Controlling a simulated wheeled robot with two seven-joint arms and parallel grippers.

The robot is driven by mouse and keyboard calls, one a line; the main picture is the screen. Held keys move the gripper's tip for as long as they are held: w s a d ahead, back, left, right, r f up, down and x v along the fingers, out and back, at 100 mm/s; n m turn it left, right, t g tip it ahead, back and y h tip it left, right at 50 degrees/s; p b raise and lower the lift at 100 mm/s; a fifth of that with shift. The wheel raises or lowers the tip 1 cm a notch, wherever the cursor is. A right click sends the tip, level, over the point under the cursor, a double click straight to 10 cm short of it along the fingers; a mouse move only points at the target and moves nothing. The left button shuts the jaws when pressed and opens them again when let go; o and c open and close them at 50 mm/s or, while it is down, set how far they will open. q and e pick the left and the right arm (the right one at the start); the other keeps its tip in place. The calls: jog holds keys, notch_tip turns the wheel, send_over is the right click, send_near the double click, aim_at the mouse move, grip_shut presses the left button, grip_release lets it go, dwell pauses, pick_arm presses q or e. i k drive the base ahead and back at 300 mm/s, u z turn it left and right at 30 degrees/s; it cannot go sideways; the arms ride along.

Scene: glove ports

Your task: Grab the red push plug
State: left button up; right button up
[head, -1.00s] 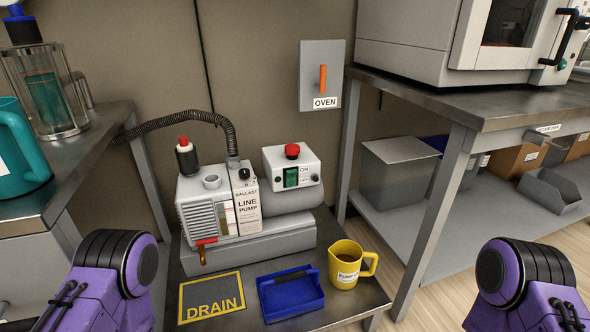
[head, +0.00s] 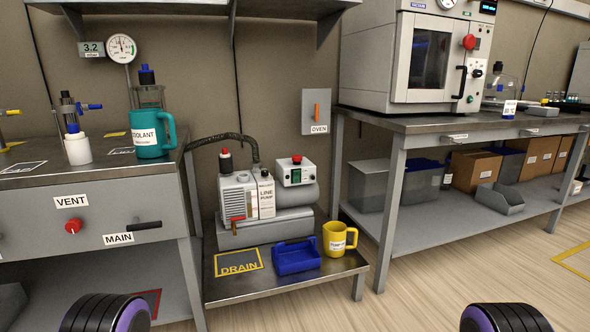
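I cannot tell for certain which red part is the red push plug. A round red knob (head: 72,227) sits under the VENT label on the left bench front. The line pump (head: 240,196) carries a black fitting with a red top (head: 225,153) and a red-handled drain tap (head: 237,220). A red mushroom button (head: 296,160) tops the switch box beside it. The oven (head: 408,60) has a round red knob (head: 469,42) on its front. Neither gripper shows; only purple and black parts of my arms appear at the bottom edge.
The low pump table holds a blue tray (head: 296,262), a yellow jug (head: 338,238) and a DRAIN-marked area (head: 239,263). A teal jug (head: 151,137) stands on the left bench (head: 100,178). The black MAIN handle (head: 145,225) juts forward. Floor at right is mostly clear.

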aim_at(296, 159)
jog(key=z, duration=0.6)
jog(key=i, duration=0.45)
jog(key=z, duration=0.85)
jog(key=i, duration=0.85)
jog(key=u, duration=0.45)
jog(key=i, duration=0.7)
jog(key=u, duration=0.7)
